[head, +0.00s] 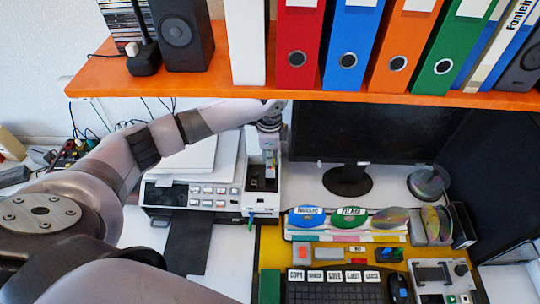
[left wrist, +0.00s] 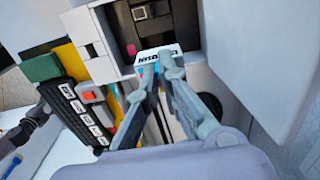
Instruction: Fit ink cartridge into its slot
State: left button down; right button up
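The printer (head: 205,196) is a white machine below the orange shelf, with an open dark bay (head: 258,184) at its right end. In the left wrist view the bay (left wrist: 128,30) shows as a dark recess with a small pink mark inside. My left gripper (left wrist: 160,74) has its fingertips closed on the ink cartridge (left wrist: 155,56), a small white block with dark lettering and a blue and pink side. The cartridge is at the near edge of the bay; I cannot tell whether it touches. In the head view my left gripper (head: 269,146) points down over the bay. My right gripper is out of view.
The orange shelf (head: 330,97) with binders and a speaker (head: 182,32) runs above the arm. A monitor (head: 375,130) stands right of the printer.

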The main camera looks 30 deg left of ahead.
aim_at(269, 168)
pick_arm(q)
jog(key=shift+s+f, duration=0.1)
jog(key=shift+f, duration=0.25)
notch_tip(269, 168, down, 5)
jog(key=b, duration=0.3)
jog(key=shift+r, duration=0.15)
jog(key=shift+r, duration=0.1)
jog(key=c, duration=1.7)
grip_release()
notch_tip(269, 168, up, 8)
jog(key=shift+f, duration=0.25)
